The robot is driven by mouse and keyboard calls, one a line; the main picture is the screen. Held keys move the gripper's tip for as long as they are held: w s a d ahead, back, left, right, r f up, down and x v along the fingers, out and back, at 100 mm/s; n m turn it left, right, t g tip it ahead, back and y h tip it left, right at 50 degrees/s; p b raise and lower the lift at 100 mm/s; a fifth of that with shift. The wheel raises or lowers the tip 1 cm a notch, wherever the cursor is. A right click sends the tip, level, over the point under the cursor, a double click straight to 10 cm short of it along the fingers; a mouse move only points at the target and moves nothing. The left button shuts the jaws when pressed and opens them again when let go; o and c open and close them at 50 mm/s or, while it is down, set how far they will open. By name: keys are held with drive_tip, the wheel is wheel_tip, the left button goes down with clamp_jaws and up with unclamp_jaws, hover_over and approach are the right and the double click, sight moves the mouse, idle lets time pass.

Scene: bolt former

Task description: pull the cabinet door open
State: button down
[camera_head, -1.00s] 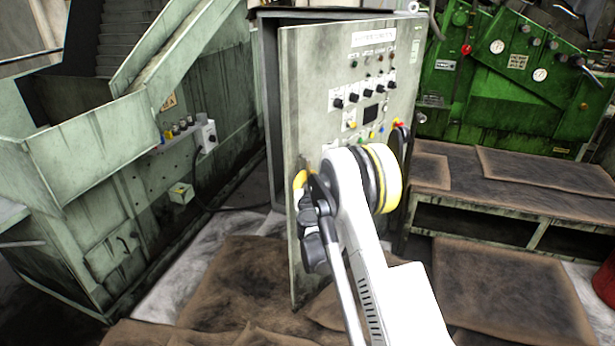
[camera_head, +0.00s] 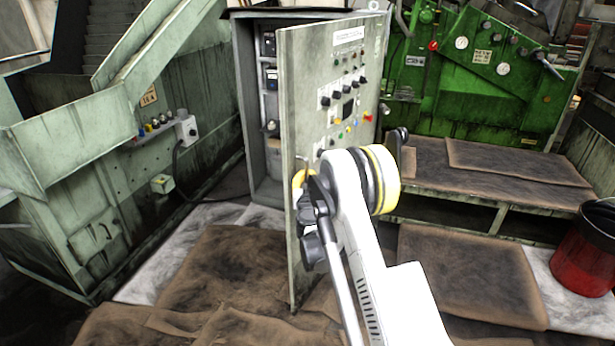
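The grey-green cabinet door (camera_head: 308,110) stands partly open, with knobs, lights and a small screen on its front. The cabinet (camera_head: 262,165) behind it shows its inside on the left, with electrical parts on the back wall. A yellow part shows beside the edge. The fingertips and the handle are hidden, so I cannot tell how it holds the door.
A green machine (camera_head: 490,70) stands at the back right, behind a low bench (camera_head: 480,180). A red bucket (camera_head: 583,255) is at the right edge. A pale green machine (camera_head: 80,180) fills the left. Brown mats (camera_head: 225,265) cover the floor before the cabinet.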

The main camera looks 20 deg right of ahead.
drive_tip(key=shift+a, duration=0.35)
drive_tip(key=c, duration=1.5)
unclamp_jaws()
drive_tip(key=shift+a, duration=0.1)
drive_tip(key=shift+o, duration=0.2)
drive_tip(key=v, duration=0.7)
drive_tip(key=shift+s, duration=0.3)
drive_tip(key=shift+r, duration=0.1)
